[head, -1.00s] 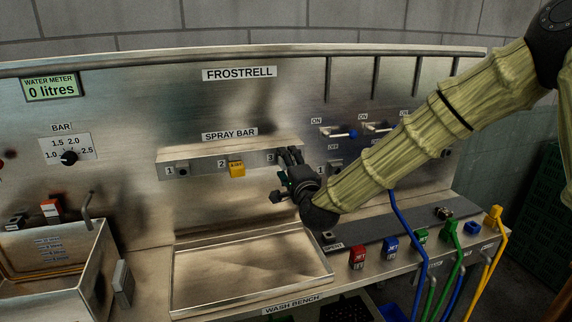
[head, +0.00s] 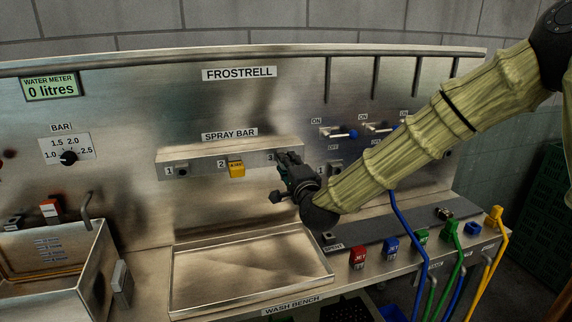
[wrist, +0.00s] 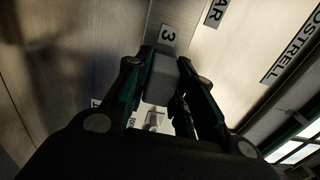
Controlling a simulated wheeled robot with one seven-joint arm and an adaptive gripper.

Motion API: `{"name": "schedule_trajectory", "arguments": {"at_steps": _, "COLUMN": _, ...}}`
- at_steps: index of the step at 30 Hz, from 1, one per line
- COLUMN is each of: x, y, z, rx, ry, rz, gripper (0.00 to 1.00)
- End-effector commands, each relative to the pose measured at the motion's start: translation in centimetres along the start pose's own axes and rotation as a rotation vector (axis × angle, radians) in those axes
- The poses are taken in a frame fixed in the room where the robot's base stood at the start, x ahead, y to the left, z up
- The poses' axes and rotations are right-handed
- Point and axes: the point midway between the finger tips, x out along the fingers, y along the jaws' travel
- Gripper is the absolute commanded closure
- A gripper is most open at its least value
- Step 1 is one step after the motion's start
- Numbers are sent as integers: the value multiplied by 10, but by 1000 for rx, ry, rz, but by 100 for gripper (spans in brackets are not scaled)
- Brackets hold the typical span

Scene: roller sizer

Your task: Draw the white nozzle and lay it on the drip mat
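The white nozzle (wrist: 161,80) is at the outlet marked 3 on the spray bar, pale grey in the wrist view. In the head view my gripper hides it. My gripper (wrist: 166,75) has a finger on each side of the nozzle, and they look closed against it. In the head view my gripper (head: 289,160) is at the right end of the spray bar (head: 205,166). A dark grey strip, seemingly the drip mat (head: 375,232), lies along the bench to the right, partly behind my arm.
A shallow steel basin (head: 215,309) lies below the bar. Red (head: 358,258) and blue (head: 391,246) pieces stand along the bench front, with coloured hoses (head: 455,255) to the right.

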Motion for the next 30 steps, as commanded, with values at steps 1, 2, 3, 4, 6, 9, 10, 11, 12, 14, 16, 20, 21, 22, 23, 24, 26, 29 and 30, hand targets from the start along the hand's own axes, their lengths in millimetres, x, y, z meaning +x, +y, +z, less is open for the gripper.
{"name": "schedule_trajectory", "arguments": {"at_steps": 1, "x": 0, "y": 0, "z": 0, "rx": 0, "ry": 0, "rz": 0, "gripper": 92}}
{"name": "schedule_trajectory", "arguments": {"at_steps": 2, "x": 0, "y": 0, "z": 0, "rx": 0, "ry": 0, "rz": 0, "gripper": 98}}
{"name": "schedule_trajectory", "arguments": {"at_steps": 3, "x": 0, "y": 0, "z": 0, "rx": 0, "ry": 0, "rz": 0, "gripper": 100}}
{"name": "schedule_trajectory", "arguments": {"at_steps": 4, "x": 0, "y": 0, "z": 0, "rx": 0, "ry": 0, "rz": 0, "gripper": 100}}
{"name": "schedule_trajectory", "arguments": {"at_steps": 6, "x": 0, "y": 0, "z": 0, "rx": 0, "ry": 0, "rz": 0, "gripper": 100}}
{"name": "schedule_trajectory", "arguments": {"at_steps": 9, "x": -1, "y": 0, "z": 0, "rx": 0, "ry": 0, "rz": 0, "gripper": 100}}
{"name": "schedule_trajectory", "arguments": {"at_steps": 10, "x": -2, "y": 0, "z": 0, "rx": 0, "ry": 0, "rz": 0, "gripper": 100}}
{"name": "schedule_trajectory", "arguments": {"at_steps": 11, "x": -3, "y": 0, "z": 0, "rx": 0, "ry": 0, "rz": 0, "gripper": 100}}
{"name": "schedule_trajectory", "arguments": {"at_steps": 12, "x": -4, "y": 0, "z": 0, "rx": 0, "ry": 0, "rz": 0, "gripper": 100}}
{"name": "schedule_trajectory", "arguments": {"at_steps": 14, "x": -6, "y": 0, "z": 0, "rx": 0, "ry": 0, "rz": 0, "gripper": 100}}
{"name": "schedule_trajectory", "arguments": {"at_steps": 16, "x": -8, "y": 0, "z": 0, "rx": 0, "ry": 0, "rz": 0, "gripper": 100}}
{"name": "schedule_trajectory", "arguments": {"at_steps": 20, "x": -12, "y": 0, "z": 0, "rx": 0, "ry": 0, "rz": -1, "gripper": 100}}
{"name": "schedule_trajectory", "arguments": {"at_steps": 21, "x": -13, "y": 0, "z": 0, "rx": 0, "ry": 0, "rz": -1, "gripper": 100}}
{"name": "schedule_trajectory", "arguments": {"at_steps": 22, "x": -14, "y": 0, "z": 0, "rx": 0, "ry": 0, "rz": 0, "gripper": 100}}
{"name": "schedule_trajectory", "arguments": {"at_steps": 23, "x": -15, "y": 0, "z": 0, "rx": 0, "ry": 0, "rz": 0, "gripper": 100}}
{"name": "schedule_trajectory", "arguments": {"at_steps": 24, "x": -16, "y": 0, "z": 0, "rx": 0, "ry": 0, "rz": 0, "gripper": 100}}
{"name": "schedule_trajectory", "arguments": {"at_steps": 26, "x": -18, "y": 0, "z": 0, "rx": 0, "ry": 0, "rz": 0, "gripper": 100}}
{"name": "schedule_trajectory", "arguments": {"at_steps": 29, "x": -21, "y": 0, "z": 0, "rx": 0, "ry": 0, "rz": 0, "gripper": 100}}
{"name": "schedule_trajectory", "arguments": {"at_steps": 30, "x": -22, "y": 0, "z": 0, "rx": 0, "ry": 0, "rz": -1, "gripper": 100}}
